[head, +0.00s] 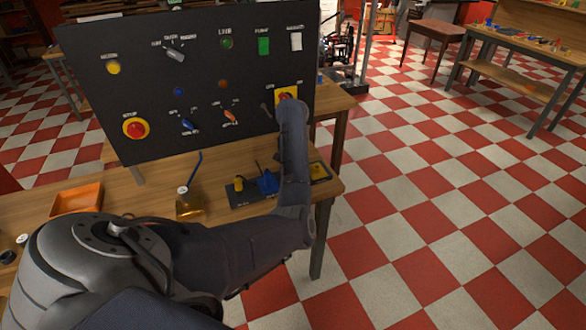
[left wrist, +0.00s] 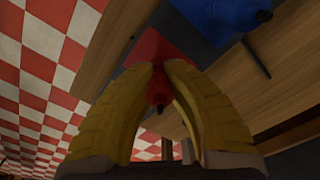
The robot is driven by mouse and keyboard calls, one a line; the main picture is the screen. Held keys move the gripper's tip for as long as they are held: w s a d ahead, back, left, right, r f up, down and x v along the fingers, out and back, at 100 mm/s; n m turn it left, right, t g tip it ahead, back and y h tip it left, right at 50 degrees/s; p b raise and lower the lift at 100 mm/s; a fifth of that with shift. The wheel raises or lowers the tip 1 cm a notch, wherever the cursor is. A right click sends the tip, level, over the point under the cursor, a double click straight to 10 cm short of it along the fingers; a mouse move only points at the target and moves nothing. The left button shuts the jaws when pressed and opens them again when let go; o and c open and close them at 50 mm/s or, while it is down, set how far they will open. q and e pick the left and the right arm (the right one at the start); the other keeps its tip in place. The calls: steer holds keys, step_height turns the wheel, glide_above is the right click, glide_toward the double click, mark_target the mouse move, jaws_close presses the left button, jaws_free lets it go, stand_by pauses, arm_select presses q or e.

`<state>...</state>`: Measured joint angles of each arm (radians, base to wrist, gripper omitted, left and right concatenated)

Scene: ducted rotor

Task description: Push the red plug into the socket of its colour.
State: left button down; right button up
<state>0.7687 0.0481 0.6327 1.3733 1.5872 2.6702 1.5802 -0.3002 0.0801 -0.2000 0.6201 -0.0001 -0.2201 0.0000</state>
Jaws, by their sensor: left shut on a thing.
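In the left wrist view my left gripper (left wrist: 160,72), with ribbed yellow fingers, is shut on the red plug (left wrist: 158,90), whose dark end points towards the camera. A wider red block, which looks like the red socket (left wrist: 165,46), lies right behind the plug. The two look in line and close, but I cannot tell how deep the plug sits. In the head view my left arm hides the gripper, plug and red socket. My right gripper is not in view.
A blue block (head: 267,183) with a dark cable and a yellow piece (head: 238,184) stand on a dark base (head: 243,198). A large dark switch panel (head: 200,60) rises behind. An orange tray (head: 78,198) is at the left. The table's right edge is close by.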

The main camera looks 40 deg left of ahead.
arm_select(q)
steer(key=shift+f, duration=0.2)
steer(key=c, duration=1.4)
jaws_free()
steer(key=shift+s+r, duration=0.1)
steer(key=shift+r, duration=5.9)
